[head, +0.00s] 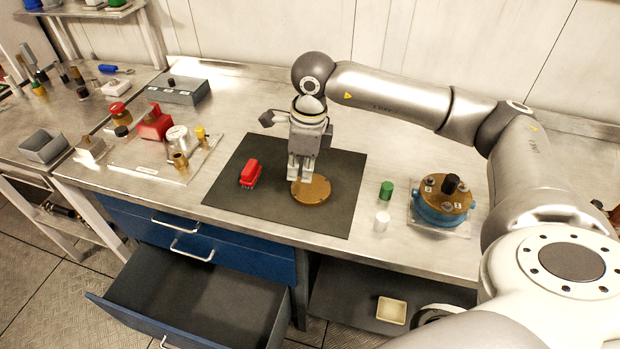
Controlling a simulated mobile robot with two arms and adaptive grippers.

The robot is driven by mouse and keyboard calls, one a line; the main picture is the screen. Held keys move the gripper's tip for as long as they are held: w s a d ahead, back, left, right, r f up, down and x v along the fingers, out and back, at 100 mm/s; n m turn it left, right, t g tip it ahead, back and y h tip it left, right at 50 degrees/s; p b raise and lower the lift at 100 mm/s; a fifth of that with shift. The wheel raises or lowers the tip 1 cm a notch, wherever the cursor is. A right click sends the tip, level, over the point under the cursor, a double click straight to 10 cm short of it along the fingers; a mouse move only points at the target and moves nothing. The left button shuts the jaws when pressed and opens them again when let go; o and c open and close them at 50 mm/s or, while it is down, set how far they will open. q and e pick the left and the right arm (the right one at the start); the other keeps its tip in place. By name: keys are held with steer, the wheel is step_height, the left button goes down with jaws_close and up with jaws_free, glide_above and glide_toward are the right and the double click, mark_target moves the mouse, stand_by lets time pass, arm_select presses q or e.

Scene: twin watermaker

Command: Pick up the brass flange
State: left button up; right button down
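The brass flange (315,193) is a flat, round, brass-coloured disc. It lies on the dark mat (225,195), near its front right part. My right gripper (300,178) points down over the flange's back left edge, with its fingers close together. The fingers hide part of that edge. I cannot tell whether they touch the flange or have anything between them. My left gripper is out of view.
A red object (250,173) lies on the mat left of the flange. Green (386,189) and white (382,220) cylinders and a blue, brass-topped housing (442,202) stand to the right. A tray (140,165) holds several parts at left. A blue drawer (190,300) stands open below.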

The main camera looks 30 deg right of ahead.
steer(key=s+a+r+b, duration=0.2)
steer(key=s+a+r, duration=0.1)
steer(key=a, duration=0.3)
steer(key=shift+s+a, duration=0.35)
steer(key=shift+s, duration=0.05)
steer(key=c, duration=2.2)
jaws_free()
steer(key=o, duration=1.8)
steer(key=shift+c, duration=0.2)
